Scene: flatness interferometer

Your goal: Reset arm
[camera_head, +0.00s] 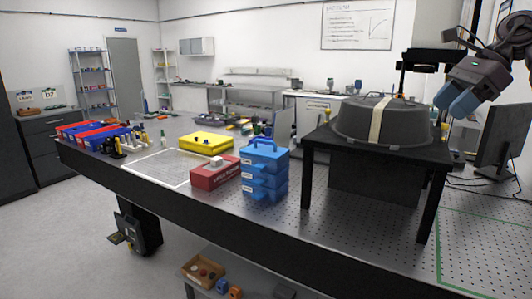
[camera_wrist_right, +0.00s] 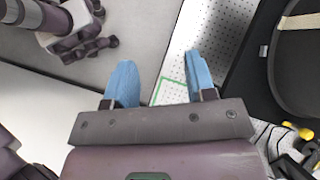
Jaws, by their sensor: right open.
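My right gripper (camera_head: 457,98) is raised at the upper right of the head view, beside and right of the dark grey tub-shaped cover on the black stand. Its blue fingers point down and left. In the right wrist view, the gripper (camera_wrist_right: 161,80) has its two blue fingers spread apart with nothing between them. The perforated table top and a green line show beyond the fingers, below them.
The dark cover (camera_head: 372,121) with a pale strap sits on the black stand (camera_head: 375,160). A monitor (camera_head: 497,138) stands at the right. Stacked blue cases (camera_head: 265,172), a red box (camera_head: 214,174) and a yellow case (camera_head: 206,143) occupy the table's middle. The front right table top is clear.

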